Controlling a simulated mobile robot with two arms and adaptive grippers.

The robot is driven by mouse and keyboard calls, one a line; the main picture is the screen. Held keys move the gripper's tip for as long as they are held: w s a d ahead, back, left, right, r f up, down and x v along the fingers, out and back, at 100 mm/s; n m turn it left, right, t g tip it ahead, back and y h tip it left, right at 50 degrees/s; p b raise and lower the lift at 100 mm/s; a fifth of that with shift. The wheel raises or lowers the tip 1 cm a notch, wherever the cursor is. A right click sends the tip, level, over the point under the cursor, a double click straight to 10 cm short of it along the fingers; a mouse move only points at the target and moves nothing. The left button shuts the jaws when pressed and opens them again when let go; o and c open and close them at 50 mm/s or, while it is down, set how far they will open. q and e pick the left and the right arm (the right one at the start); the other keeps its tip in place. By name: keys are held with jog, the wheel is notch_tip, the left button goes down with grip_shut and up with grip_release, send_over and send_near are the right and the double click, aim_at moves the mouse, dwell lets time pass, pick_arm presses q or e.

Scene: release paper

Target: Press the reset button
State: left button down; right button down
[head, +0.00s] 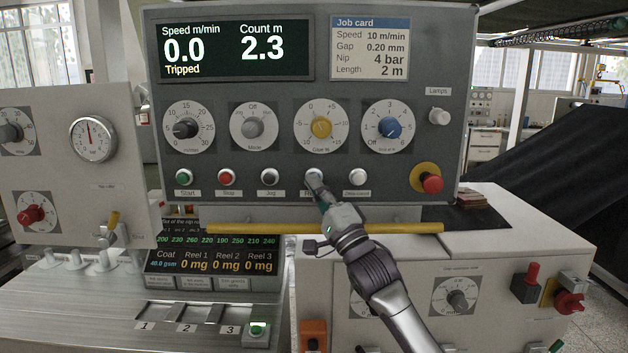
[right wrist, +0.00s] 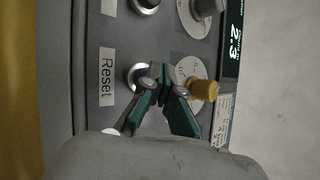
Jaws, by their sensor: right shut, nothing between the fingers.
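The reset button (head: 314,173) is a small round button in the row along the lower part of the grey control panel (head: 400,185). In the right wrist view the button (right wrist: 134,74) sits beside the white "Reset" label (right wrist: 107,77), partly hidden by a finger. My right gripper (head: 318,188) is shut and empty, its fingertips at the button. In the right wrist view the green-sided fingers of the gripper (right wrist: 160,72) meet over the button's edge. I cannot tell whether they touch it. My left gripper is not in view.
The display (head: 237,48) reads 0.0, 2.3 and "Tripped". Start (head: 183,177), Stop (head: 226,177) and Jog (head: 270,177) buttons lie left of Reset, another button (head: 358,177) right. A yellow dial (head: 320,127) is above; a yellow bar (head: 240,229) runs below.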

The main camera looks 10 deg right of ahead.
jog(key=shift+w, duration=0.2)
jog(key=shift+s, duration=0.1)
dwell(0.4)
jog(key=shift+s+a+p, duration=0.1)
jog(key=shift+s+p, duration=0.25)
jog(key=shift+s, duration=0.45)
jog(key=s, duration=0.2)
jog(key=s+a+p, duration=0.1)
jog(key=s, duration=0.1)
jog(key=shift+s+a+p, duration=0.1)
jog(key=shift+s+p, duration=0.2)
jog(key=shift+s, duration=0.1)
